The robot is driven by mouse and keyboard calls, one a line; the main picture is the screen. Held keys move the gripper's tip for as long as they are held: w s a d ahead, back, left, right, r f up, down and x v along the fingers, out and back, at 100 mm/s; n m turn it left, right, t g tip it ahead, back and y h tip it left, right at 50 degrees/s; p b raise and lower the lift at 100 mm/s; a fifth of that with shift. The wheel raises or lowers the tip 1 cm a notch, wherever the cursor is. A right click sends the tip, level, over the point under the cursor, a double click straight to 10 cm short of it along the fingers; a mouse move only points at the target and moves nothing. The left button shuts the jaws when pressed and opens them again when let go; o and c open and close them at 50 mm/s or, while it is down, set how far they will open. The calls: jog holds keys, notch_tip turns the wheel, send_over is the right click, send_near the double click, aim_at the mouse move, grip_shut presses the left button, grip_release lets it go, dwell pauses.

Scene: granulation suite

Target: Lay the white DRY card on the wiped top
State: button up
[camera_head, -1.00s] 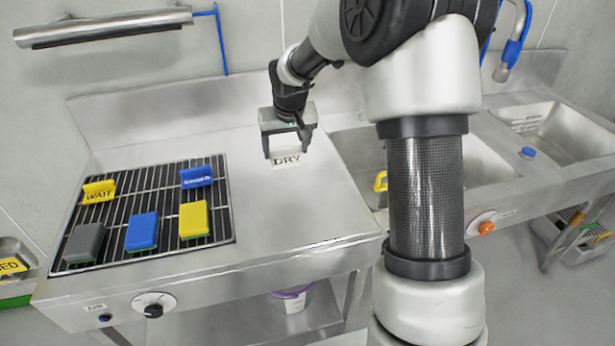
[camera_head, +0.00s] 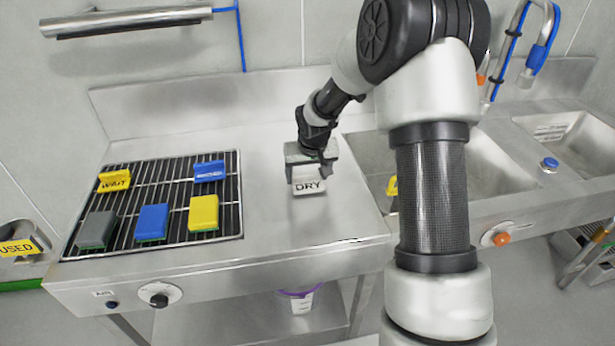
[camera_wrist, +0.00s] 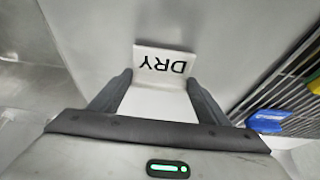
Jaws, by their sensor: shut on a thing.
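The white DRY card (camera_head: 309,187) is at my gripper (camera_head: 309,178), over the bare steel top (camera_head: 265,215) between the rack and the sink. In the wrist view the card (camera_wrist: 163,63) sits between the two dark fingers of my gripper (camera_wrist: 158,88), which are shut on it. Its lettered face looks upside down there. The card is low over the top; I cannot tell whether it touches it. The steel top around it looks bare.
A black rack (camera_head: 172,190) left of the card holds a yellow WAIT card (camera_head: 114,180), a blue card (camera_head: 210,171), and grey (camera_head: 97,230), blue (camera_head: 152,222) and yellow (camera_head: 204,213) sponges. A sink (camera_head: 470,170) lies to the right. Bare steel lies before and behind the card.

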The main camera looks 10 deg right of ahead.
jog(key=shift+f, duration=0.4)
jog(key=o, duration=1)
jog(key=shift+r, duration=0.1)
